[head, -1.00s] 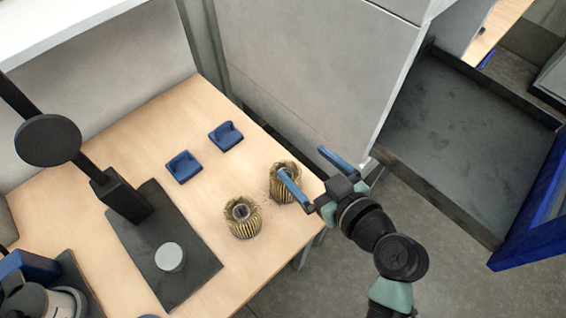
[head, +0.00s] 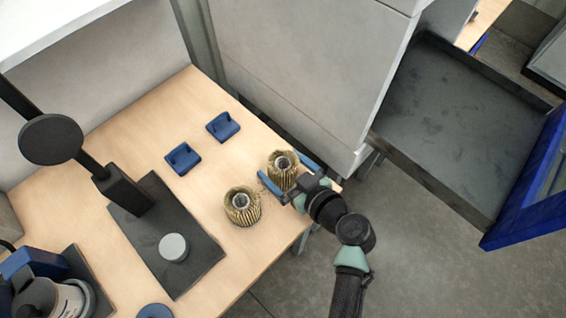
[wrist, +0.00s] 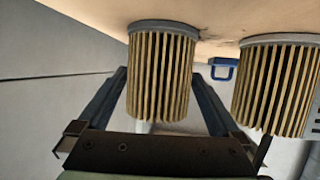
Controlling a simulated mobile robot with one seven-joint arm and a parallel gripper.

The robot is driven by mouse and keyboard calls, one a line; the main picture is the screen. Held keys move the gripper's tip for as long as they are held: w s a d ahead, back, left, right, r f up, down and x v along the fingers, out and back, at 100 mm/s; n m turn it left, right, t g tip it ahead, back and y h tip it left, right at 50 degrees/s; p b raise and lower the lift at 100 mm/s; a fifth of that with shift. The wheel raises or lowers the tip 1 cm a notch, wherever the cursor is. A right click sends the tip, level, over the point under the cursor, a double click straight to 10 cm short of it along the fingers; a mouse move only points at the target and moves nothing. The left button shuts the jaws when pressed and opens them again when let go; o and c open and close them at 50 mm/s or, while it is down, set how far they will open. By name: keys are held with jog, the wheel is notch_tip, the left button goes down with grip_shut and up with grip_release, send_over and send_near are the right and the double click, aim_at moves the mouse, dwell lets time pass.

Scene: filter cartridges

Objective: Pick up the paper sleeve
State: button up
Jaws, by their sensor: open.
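Two pleated tan paper sleeves with grey end rings stand upright near the front right edge of the wooden table. The right sleeve (head: 282,173) is between the two blue fingers of my gripper (head: 281,165). The left sleeve (head: 242,206) stands free beside it. In the wrist view, one sleeve (wrist: 160,80) sits between the open fingers, with a visible gap at the lower sides. The other sleeve (wrist: 276,88) is to the right, outside the fingers. My gripper is open; I cannot tell whether either finger touches the sleeve.
A black stand with a dark base (head: 190,262) and a grey round disc (head: 173,247) is at left. A grey cabinet (head: 300,75) rises behind, and an open dark tray (head: 450,115) is at right.

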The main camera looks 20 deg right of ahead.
aim_at(275, 161)
jog(key=shift+x, duration=1.6)
jog(key=c, duration=1.1)
